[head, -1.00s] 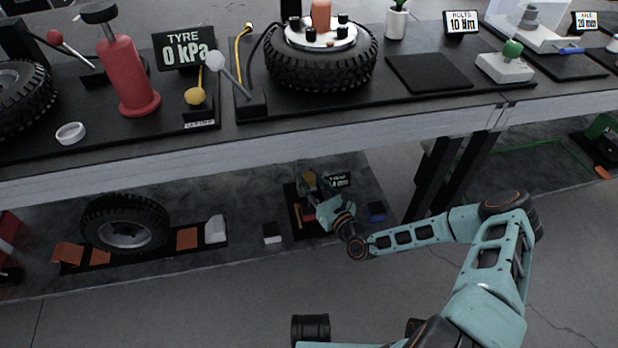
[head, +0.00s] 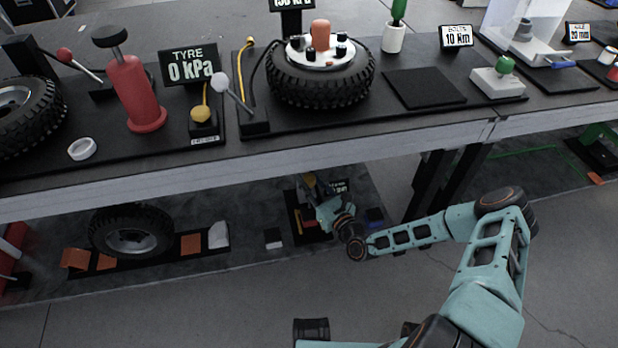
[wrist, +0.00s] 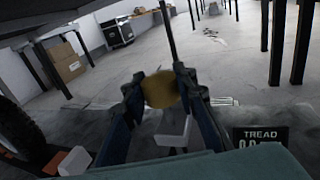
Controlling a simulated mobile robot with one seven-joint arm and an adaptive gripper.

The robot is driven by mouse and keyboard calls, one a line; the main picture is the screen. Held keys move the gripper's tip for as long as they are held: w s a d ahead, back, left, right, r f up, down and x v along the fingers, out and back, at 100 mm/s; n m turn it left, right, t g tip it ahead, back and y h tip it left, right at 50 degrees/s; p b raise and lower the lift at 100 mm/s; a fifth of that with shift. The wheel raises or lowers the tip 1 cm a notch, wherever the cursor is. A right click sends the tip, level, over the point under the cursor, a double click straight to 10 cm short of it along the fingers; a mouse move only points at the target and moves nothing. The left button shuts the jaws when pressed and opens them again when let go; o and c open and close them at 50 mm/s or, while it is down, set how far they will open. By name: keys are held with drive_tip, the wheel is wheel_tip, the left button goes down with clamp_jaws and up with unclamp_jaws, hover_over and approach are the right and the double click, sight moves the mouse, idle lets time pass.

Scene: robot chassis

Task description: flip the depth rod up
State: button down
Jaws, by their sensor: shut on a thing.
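My gripper (wrist: 160,90) is shut on a rounded yellow piece (wrist: 160,89) in the wrist view, one finger on each side. A thin dark rod (wrist: 168,30) stands nearly upright above and behind the yellow piece; I cannot tell for sure whether it is joined to it. In the head view my gripper (head: 319,202) is low under the bench, beside a dark mat, and largely covers what it holds. A black TREAD display (wrist: 262,138) stands right of the gripper in the wrist view, its reading cut off.
The bench (head: 300,153) runs above my arm. A tyre (head: 130,232) stands on the lower level to the left, with orange blocks beside it. A small pale block (head: 273,238) and a blue block (head: 375,215) lie near the gripper. Open floor lies in front.

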drive_tip(key=shift+r, duration=0.25)
drive_tip(key=c, duration=1.5)
unclamp_jaws()
drive_tip(key=v, duration=1.2)
